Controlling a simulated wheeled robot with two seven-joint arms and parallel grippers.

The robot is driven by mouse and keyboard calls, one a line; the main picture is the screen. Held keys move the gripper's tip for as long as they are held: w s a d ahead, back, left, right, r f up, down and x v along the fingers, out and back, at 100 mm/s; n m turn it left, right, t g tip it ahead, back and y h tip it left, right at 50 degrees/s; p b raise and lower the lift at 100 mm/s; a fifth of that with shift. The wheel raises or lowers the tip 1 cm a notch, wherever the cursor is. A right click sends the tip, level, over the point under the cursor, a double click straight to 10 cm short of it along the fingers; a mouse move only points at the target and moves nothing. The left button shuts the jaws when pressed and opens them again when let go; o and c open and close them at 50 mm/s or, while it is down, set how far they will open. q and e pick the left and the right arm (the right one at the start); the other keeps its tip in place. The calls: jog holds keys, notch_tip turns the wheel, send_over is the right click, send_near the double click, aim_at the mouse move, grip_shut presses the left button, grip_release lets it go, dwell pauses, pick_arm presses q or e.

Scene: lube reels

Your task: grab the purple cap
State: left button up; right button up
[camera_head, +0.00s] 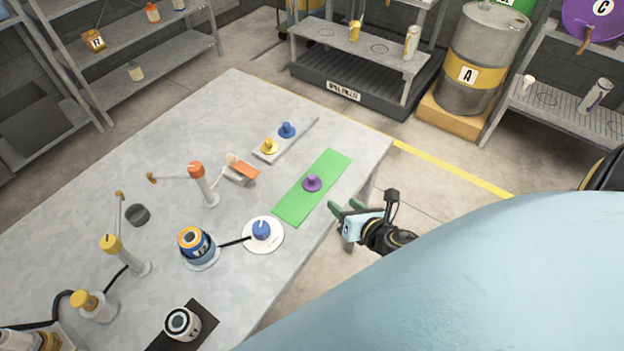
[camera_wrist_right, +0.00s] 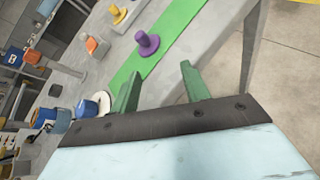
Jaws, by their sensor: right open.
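The purple cap (camera_head: 312,183) stands on a green mat (camera_head: 325,172) near the table's right edge in the head view. It also shows in the right wrist view (camera_wrist_right: 148,43), beyond my fingers and apart from them. My right gripper (camera_head: 343,212) is just off the table's right edge, to the lower right of the cap, with its green fingers apart. In the right wrist view its two fingers (camera_wrist_right: 158,90) are spread with nothing between them but the mat and the table edge. My left gripper is not in view.
A blue cap on a white disc (camera_head: 277,243) lies near the mat's lower end. Yellow (camera_head: 269,146) and blue (camera_head: 287,130) caps stand on a grey strip behind it. An orange-topped post (camera_head: 204,188) and a can (camera_head: 194,243) stand to the left.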

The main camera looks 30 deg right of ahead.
aim_at(315, 180)
jog(key=w+n, duration=0.2)
jog(key=w+a+f+n+y, duration=0.1)
jog(key=w+n, duration=0.1)
jog(key=w, duration=0.1)
jog(key=w+f+n+y, duration=0.1)
jog(key=w+n, duration=0.1)
jog(key=w, duration=0.1)
jog(key=shift+a, duration=0.3)
jog(key=shift+w+d+f, duration=0.1)
jog(key=shift+w+f, duration=0.15)
jog(key=shift+w, duration=1.1)
jog(key=shift+w+d+f, duration=0.1)
jog(key=shift+w+f, duration=0.1)
jog(key=shift+w, duration=1.15)
grip_shut()
